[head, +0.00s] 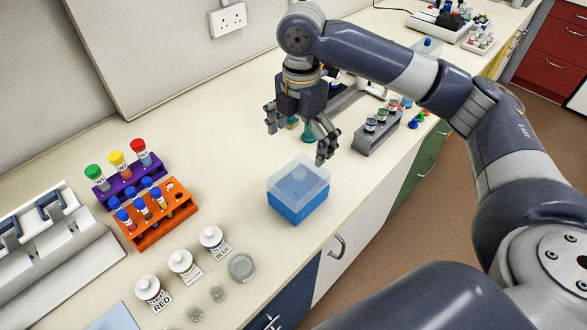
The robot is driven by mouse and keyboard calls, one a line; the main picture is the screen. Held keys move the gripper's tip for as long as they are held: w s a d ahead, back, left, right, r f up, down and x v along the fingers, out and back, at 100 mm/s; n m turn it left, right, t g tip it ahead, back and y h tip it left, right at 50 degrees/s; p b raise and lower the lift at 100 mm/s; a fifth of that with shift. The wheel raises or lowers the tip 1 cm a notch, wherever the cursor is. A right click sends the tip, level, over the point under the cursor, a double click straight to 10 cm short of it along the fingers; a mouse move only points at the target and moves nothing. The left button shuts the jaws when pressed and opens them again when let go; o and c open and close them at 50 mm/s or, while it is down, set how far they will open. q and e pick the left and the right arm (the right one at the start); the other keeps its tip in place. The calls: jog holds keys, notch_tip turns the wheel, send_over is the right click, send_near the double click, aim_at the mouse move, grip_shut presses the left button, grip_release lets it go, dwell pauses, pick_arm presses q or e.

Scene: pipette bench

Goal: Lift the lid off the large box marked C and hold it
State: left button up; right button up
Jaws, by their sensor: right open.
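A blue box (298,206) with a clear, frosted lid (300,175) stands upright on the bench near its front edge. I cannot make out a letter C on the box. The lid sits on the box. My right gripper (298,143) is open and empty, pointing down, with its fingers spread. In the picture it is just above the box, apart from the lid; how far is hard to judge. My left gripper is not in view.
Purple (128,181) and orange (160,217) tube racks stand left of the box. Labelled white bottles (180,264) and a round dish (241,267) are in front. A grey vial rack (377,131) stands to the right. Bench between orange rack and box is clear.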

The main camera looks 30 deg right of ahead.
aim_at(299, 173)
jog(key=f, duration=0.1)
jog(key=s+f, duration=0.1)
jog(key=f, duration=0.1)
jog(key=shift+w+f, duration=0.1)
jog(key=shift+f, duration=0.15)
jog(key=f, duration=0.1)
jog(key=f+p, duration=0.1)
jog(key=f, duration=0.1)
jog(key=s+f+p, duration=0.1)
jog(key=shift+a+f, duration=0.15)
jog(key=shift+a, duration=0.25)
jog(key=shift+w+f, duration=0.1)
jog(key=shift+f, duration=0.25)
jog(key=shift+w, duration=0.1)
jog(key=shift+c, duration=1.1)
jog(key=c, duration=0.7)
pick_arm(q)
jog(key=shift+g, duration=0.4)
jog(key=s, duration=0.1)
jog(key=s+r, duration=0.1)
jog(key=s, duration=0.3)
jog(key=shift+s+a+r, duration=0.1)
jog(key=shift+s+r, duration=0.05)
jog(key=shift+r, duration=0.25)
pick_arm(e)
jog(key=shift+c, duration=0.2)
